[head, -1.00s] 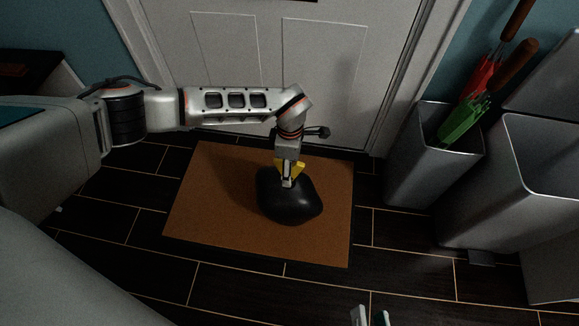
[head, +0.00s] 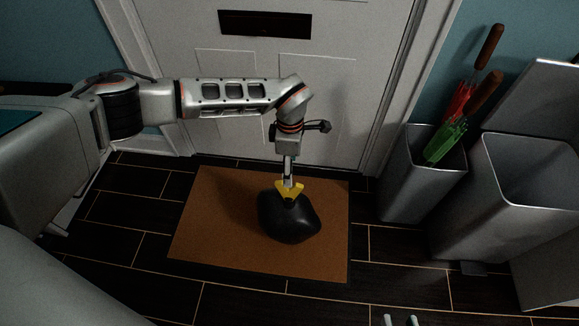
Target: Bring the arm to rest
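My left arm reaches in from the left, and my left gripper (head: 288,182) points down just above a dark rounded bag (head: 289,220). The bag has a yellow top (head: 289,190) and rests on the brown doormat (head: 215,240). The fingertips overlap the yellow top in the view; I cannot tell whether they touch it or how far apart they are. My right gripper (head: 401,321) shows only as two pale fingertips at the bottom edge, apart, with nothing seen between them.
A white door (head: 340,100) with a dark slot (head: 264,24) stands behind the mat. At the right, a grey bin (head: 407,190) holds red and green umbrellas (head: 445,140), beside a larger open bin (head: 470,220). Dark floor (head: 390,255) is clear around the mat.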

